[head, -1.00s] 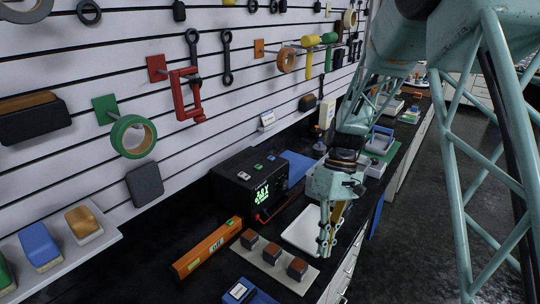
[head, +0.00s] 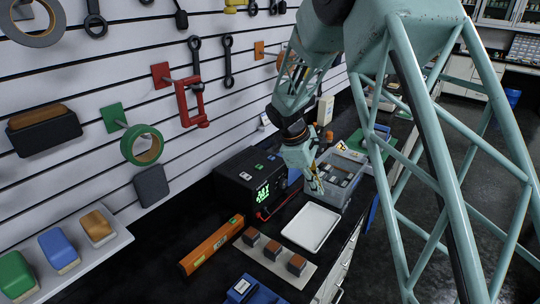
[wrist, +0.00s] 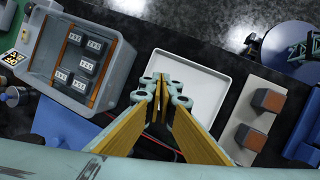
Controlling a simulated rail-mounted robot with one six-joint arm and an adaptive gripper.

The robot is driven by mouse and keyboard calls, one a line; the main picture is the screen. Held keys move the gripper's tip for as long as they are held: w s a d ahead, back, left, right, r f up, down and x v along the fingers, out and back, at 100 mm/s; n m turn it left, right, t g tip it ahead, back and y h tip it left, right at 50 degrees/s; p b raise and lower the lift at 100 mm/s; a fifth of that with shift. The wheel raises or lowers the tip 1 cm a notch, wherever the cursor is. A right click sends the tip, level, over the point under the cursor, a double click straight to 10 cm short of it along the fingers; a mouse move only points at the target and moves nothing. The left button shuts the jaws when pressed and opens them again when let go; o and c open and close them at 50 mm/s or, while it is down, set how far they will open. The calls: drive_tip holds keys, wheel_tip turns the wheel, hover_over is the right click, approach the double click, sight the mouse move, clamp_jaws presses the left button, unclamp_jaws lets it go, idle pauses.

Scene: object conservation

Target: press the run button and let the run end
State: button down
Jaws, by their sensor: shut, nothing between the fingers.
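My gripper (head: 318,188) is shut and empty, its yellow-padded fingers pointing down above the bench, between the grey tub and the white tray. In the wrist view its fingertips (wrist: 163,90) meet at the middle. A black box (head: 232,178) has a green lit display (head: 263,193) and small coloured pieces on top. I cannot tell which part is the run button.
A white tray (head: 311,228) lies empty in front of the gripper. A pale strip with dark-topped blocks (head: 274,249), an orange level (head: 211,246) and a blue device (head: 245,290) are nearer. Tools hang on the slatted wall at left.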

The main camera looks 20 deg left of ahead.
drive_tip(key=w+a+r+n+t+p, duration=0.35)
drive_tip(key=w+a+r, duration=0.45)
drive_tip(key=a, duration=0.3)
wheel_tip(320, 180, up, 6)
drive_tip(key=n+t+y+p, duration=0.2)
drive_tip(key=n+t, duration=0.1)
drive_tip(key=n, duration=0.1)
hover_over(271, 158)
drive_tip(key=shift+f+b, duration=0.2)
drive_tip(key=shift+b, duration=0.15)
drive_tip(key=shift+f+b, duration=1.4)
drive_tip(key=shift+f, duration=1.55)
drive_tip(key=shift+f+b, duration=1.1)
drive_tip(key=shift+f, duration=0.15)
drive_tip(key=shift+f+b, duration=0.85)
drive_tip(key=shift+b, duration=0.1)
drive_tip(key=shift+r, duration=0.2)
drive_tip(key=shift+r+p, duration=0.35)
drive_tip(key=shift+r, duration=0.25)
